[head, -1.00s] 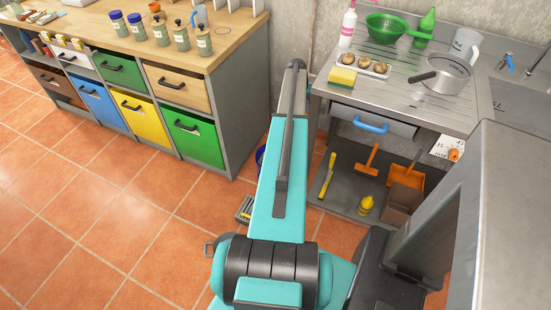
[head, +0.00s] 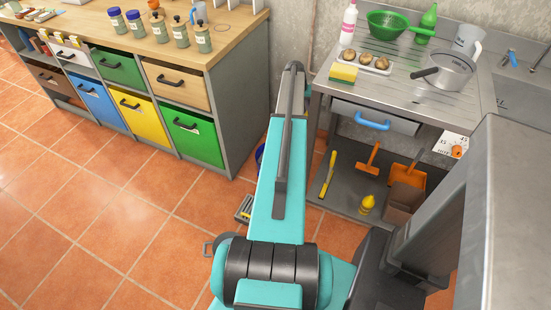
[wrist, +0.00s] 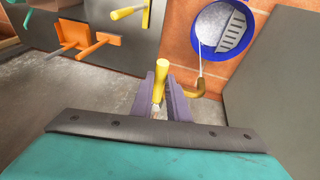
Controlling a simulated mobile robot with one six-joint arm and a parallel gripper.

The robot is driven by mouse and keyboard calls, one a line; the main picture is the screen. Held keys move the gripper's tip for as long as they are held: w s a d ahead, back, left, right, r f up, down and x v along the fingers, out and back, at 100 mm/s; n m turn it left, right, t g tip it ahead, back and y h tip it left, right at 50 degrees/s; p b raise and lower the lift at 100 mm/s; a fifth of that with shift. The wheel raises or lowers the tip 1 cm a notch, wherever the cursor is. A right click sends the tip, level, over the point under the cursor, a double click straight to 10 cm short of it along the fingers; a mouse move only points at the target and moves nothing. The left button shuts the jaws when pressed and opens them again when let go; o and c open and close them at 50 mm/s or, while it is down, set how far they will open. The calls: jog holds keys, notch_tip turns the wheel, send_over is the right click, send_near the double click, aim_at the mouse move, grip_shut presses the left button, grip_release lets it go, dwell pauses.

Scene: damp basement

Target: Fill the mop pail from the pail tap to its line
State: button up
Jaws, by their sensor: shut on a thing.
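In the wrist view my gripper (wrist: 160,98) is shut on an upright yellow handle (wrist: 160,75), which looks like the tap's lever. A brass-coloured spout (wrist: 193,90) is just right of my fingers. The round blue mop pail (wrist: 252,38) is beyond it on the floor, with a pale inside and a slatted grey insert (wrist: 232,32). A thin pale streak, possibly water, shows between spout and pail. The fill line cannot be made out. In the head view my arm hides the gripper and most of the pail; only a blue sliver (head: 259,155) shows.
A steel sink counter (head: 400,90) holds a pot (head: 452,72), green colander (head: 388,22) and sponge (head: 343,73). Left is a workbench (head: 235,40) with coloured drawers. Open tiled floor (head: 110,220) lies left.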

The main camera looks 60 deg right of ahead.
jog(key=shift+s+a+f+h+b, duration=0.15)
jog(key=shift+f+h+b, duration=0.2)
jog(key=shift+b, duration=0.45)
jog(key=shift+w+a+f+h+b, duration=0.1)
jog(key=shift+f+h+b, duration=0.2)
jog(key=shift+b, duration=0.45)
jog(key=shift+r, duration=0.15)
jog(key=o, duration=0.8)
jog(key=p+v, duration=0.2)
jog(key=v, duration=0.5)
jog(key=shift+p, duration=0.35)
